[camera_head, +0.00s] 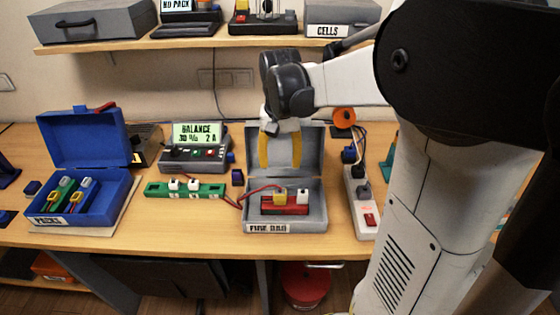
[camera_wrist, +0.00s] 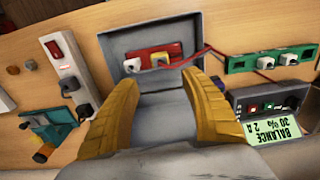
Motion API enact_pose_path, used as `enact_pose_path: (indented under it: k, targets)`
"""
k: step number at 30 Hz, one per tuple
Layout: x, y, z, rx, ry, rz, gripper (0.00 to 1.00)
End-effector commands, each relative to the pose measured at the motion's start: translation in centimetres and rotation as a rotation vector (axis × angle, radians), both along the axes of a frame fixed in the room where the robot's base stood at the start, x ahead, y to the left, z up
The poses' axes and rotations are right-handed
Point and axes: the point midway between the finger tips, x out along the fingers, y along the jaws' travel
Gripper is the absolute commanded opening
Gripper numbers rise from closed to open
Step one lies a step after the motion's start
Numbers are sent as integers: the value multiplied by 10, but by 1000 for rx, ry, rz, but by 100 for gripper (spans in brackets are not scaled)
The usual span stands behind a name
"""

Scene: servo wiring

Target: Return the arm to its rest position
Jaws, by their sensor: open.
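My gripper (camera_head: 280,150) is open, with two yellow fingers pointing down over the grey fire bag case. In the wrist view the fingers (camera_wrist: 165,110) are spread apart with nothing held between them. The open grey case (camera_head: 314,212) has its lid (camera_head: 312,150) raised behind the fingers. A red pack (camera_head: 284,206) with a yellow and a white connector lies in the case, and it also shows in the wrist view (camera_wrist: 139,62). The gripper is above and apart from the pack. My arm reaches in from the right.
A blue case (camera_head: 100,205) with packs stands open at left. A charger reading BALANCE (camera_head: 196,152) and a green board (camera_head: 170,189) sit mid-table; a red lead runs from the board to the pack. A power strip (camera_head: 362,205) lies right. A shelf (camera_head: 190,42) hangs close above.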

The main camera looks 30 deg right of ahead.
Motion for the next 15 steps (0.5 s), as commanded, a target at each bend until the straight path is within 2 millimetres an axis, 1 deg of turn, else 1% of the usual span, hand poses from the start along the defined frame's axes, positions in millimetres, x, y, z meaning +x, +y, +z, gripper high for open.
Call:
enact_pose_path:
  k: [12,15]
  targets:
    - [0,0,0,0,0,0,54]
    - [-3,5,2,-5,-15,15,54]
